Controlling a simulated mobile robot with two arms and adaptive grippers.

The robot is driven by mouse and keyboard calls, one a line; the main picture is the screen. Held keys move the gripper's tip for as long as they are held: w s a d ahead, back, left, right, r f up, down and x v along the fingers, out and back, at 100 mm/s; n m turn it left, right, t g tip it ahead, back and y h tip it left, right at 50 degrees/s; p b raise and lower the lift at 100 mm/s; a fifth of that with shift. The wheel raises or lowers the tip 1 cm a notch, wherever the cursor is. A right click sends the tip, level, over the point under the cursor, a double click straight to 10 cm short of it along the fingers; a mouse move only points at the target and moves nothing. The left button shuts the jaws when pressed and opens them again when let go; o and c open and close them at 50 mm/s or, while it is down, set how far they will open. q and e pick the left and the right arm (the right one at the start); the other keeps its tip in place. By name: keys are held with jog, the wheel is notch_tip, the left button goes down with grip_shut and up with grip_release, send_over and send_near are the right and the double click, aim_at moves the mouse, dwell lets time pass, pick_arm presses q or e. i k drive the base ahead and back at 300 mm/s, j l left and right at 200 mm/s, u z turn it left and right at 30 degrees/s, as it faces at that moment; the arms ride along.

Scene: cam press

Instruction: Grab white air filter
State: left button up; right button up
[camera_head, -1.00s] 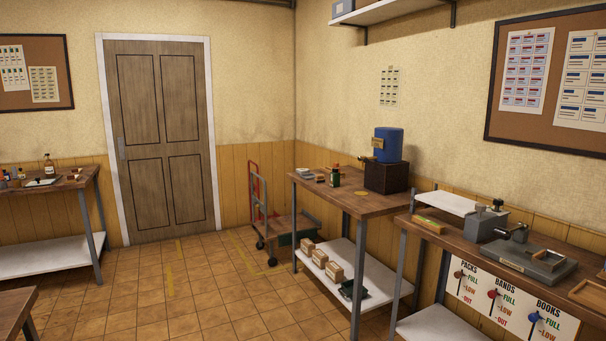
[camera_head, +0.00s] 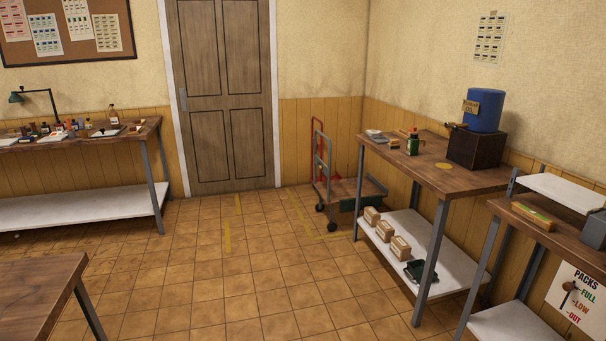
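I cannot make out a white air filter in this view. A small pale item (camera_head: 374,134) lies at the back left of the right-hand workbench (camera_head: 440,178), too small to identify. A dark green bottle (camera_head: 413,143) stands near it. Neither of my grippers is in view.
A blue drum (camera_head: 484,110) sits on a dark box on that bench; small cartons (camera_head: 400,247) stand on its lower shelf. A hand cart (camera_head: 340,185) stands by the wall. A cluttered bench (camera_head: 95,143) is at left, a table (camera_head: 40,290) at lower left. The middle floor is clear.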

aim_at(371, 133)
jog(key=i+l+u, duration=0.2)
jog(key=i, duration=1.8)
jog(key=i+z, duration=0.1)
jog(key=i, duration=0.55)
jog(key=i+j+z, duration=0.1)
jog(key=i, duration=0.55)
jog(key=i+j+z, duration=0.15)
jog(key=i, duration=0.55)
jog(key=j, duration=0.05)
